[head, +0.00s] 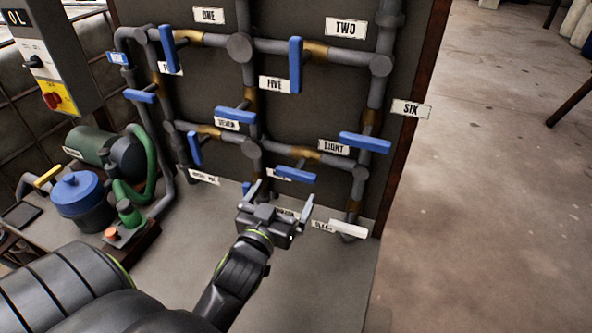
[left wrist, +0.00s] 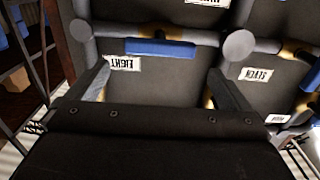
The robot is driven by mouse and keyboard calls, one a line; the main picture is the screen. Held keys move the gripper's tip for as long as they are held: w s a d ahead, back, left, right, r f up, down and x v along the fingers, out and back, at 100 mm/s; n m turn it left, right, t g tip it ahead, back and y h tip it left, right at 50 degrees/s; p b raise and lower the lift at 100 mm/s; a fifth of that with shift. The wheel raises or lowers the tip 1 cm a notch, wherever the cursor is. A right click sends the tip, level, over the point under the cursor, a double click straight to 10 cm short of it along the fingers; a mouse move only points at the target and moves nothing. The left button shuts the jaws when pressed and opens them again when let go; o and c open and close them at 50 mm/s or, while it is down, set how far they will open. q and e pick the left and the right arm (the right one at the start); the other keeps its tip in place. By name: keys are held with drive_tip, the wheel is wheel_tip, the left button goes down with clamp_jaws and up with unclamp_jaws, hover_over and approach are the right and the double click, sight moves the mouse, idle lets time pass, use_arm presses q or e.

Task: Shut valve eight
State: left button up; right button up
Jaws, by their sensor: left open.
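The label EIGHT (head: 333,148) sits by a brass valve body (head: 304,154) on the lower horizontal pipe. Its blue handle (head: 296,174) lies along that pipe. In the left wrist view the EIGHT label (left wrist: 124,63) appears upside down, and the blue handle (left wrist: 160,48) runs level across the upper middle. My left gripper (head: 281,198) is open and empty, just below and in front of this handle in the head view. In the left wrist view its two fingers (left wrist: 160,72) stand wide apart, with the handle between and beyond their tips. My right gripper is not in view.
Other blue handles stand close by: SIX's (head: 365,142) at upper right, SEVEN's (head: 195,148) at left. A pump (head: 105,148) and blue pot (head: 80,200) stand at left. Floor at right is mostly clear.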

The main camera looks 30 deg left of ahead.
sight(295, 176)
use_arm(q)
drive_tip(key=p+x, duration=0.1)
drive_tip(key=x, duration=0.6)
drive_tip(key=shift+w, duration=0.15)
drive_tip(key=shift+w+a, duration=0.15)
drive_tip(key=shift+w, duration=0.35)
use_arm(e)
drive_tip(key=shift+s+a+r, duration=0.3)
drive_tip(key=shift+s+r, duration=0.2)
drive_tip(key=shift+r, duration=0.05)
use_arm(q)
drive_tip(key=c, duration=0.7)
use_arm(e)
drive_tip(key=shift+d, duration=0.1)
